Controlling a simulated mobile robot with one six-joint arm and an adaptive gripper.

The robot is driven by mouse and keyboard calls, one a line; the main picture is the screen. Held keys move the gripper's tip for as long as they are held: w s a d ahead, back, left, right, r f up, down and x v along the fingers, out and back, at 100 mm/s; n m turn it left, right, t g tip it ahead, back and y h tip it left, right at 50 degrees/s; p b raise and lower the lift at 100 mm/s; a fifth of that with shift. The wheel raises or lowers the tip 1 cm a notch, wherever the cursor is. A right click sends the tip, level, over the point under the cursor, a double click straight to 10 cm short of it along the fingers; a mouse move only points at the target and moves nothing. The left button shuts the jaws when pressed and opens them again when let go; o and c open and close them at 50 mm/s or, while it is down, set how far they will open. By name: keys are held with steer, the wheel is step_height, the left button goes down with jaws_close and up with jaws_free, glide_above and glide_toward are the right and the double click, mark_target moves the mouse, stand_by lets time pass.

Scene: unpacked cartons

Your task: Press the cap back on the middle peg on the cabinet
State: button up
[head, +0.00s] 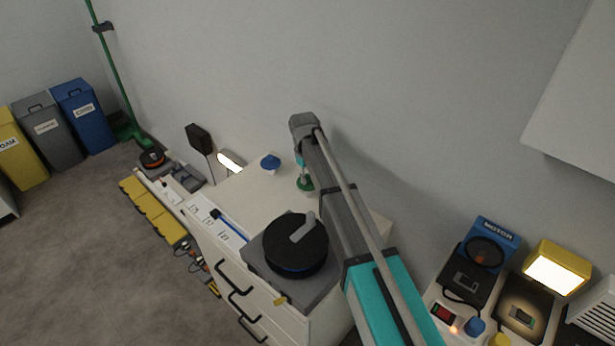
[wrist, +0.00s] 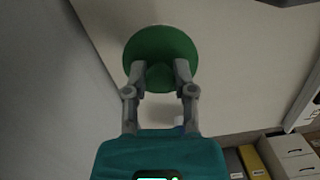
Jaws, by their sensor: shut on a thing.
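The white cabinet (head: 244,192) stands against the wall. A green round cap (head: 305,185) is at its top near the wall, partly behind my arm. In the wrist view the green cap (wrist: 160,42) is a wide disc with a small knob. My gripper (wrist: 160,72) is shut on that knob, one finger on each side; in the head view my gripper (head: 303,172) is mostly hidden by my arm. The middle peg is hidden, and I cannot tell whether the cap touches it. A blue cap (head: 270,161) sits on the cabinet to the left.
A black round reel on a grey base (head: 291,243) takes the cabinet's front right. A blue-handled tool (head: 229,223) lies near the front edge. Devices, including a blue motor box (head: 490,244), stand at the right.

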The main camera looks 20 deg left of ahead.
steer(key=shift+f+b, duration=0.95)
stand_by(0.4)
steer(key=o, duration=1)
steer(key=shift+c, duration=0.2)
steer(key=o, duration=0.4)
steer(key=shift+c, duration=0.2)
steer(key=shift+r, duration=0.2)
steer(key=shift+r+p, duration=3.4)
steer(key=shift+p, duration=0.2)
